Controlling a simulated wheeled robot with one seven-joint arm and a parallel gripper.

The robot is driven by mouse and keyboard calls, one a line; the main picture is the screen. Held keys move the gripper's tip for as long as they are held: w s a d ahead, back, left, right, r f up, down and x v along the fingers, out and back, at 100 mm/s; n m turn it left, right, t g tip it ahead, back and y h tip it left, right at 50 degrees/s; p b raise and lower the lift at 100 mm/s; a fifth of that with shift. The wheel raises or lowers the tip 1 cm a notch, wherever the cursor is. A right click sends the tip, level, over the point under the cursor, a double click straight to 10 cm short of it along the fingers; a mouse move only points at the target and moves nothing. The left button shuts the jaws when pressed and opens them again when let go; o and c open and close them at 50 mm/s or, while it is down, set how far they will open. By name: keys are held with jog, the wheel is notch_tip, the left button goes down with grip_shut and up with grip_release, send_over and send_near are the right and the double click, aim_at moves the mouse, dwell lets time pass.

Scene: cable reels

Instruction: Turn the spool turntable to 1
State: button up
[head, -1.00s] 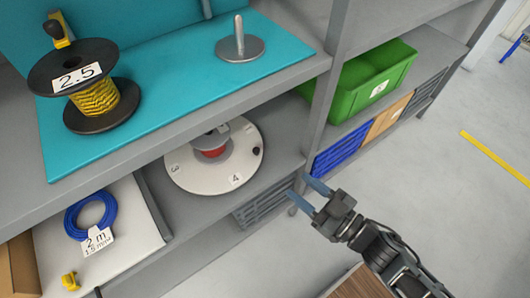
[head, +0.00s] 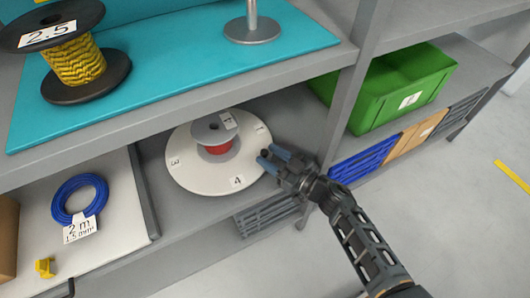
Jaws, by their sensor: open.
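The spool turntable (head: 200,181) is a white disc on the lower shelf in the head view. Number labels sit on its rim: 4 (head: 237,182) at the front, 3 (head: 174,162) at the left, and what looks like 1 (head: 259,128) at the back right. A grey spool with red winding (head: 217,148) stands on the disc. My gripper (head: 272,157) is open, its blue fingers at the disc's right edge. The disc's dark knob is hidden or merges with the fingertips; I cannot tell whether they touch it.
The teal-topped shelf (head: 180,75) overhangs the turntable's back, with a yellow cable reel (head: 78,62) and a metal post (head: 252,28). A grey upright (head: 350,100) and green crate (head: 400,90) stand right. A blue cable coil (head: 80,197) lies left.

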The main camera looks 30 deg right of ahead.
jog(key=shift+x, duration=1.25)
jog(key=shift+c, duration=0.4)
grip_shut()
